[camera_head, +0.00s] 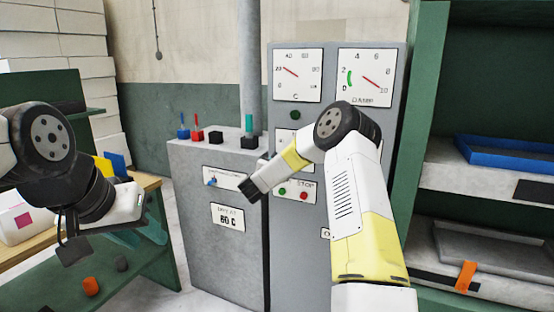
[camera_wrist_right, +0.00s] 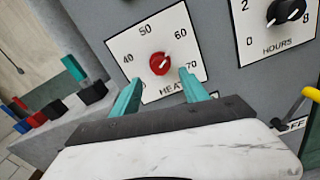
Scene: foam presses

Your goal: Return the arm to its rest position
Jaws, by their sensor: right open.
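In the right wrist view, my right gripper (camera_wrist_right: 160,85) is open and empty. Its teal fingers stand apart in front of the heat dial plate (camera_wrist_right: 125,50), below its red knob (camera_wrist_right: 160,63). I cannot tell whether they touch the panel. In the head view, my right arm (camera_head: 350,200) reaches up, bends at the elbow and slants down left before the grey machine; its fingers are not clear there. My left gripper (camera_head: 140,235) hangs at the left by the green bench, with teal fingers partly hidden by its wrist. Nothing is clearly seen in it.
The grey press console (camera_head: 190,220) carries several coloured levers on top. A taller cabinet (camera_head: 390,65) with gauges stands behind my right arm. Green shelving (camera_head: 410,190) with a blue tray (camera_head: 505,155) is at right. The green bench (camera_head: 165,255) is at left.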

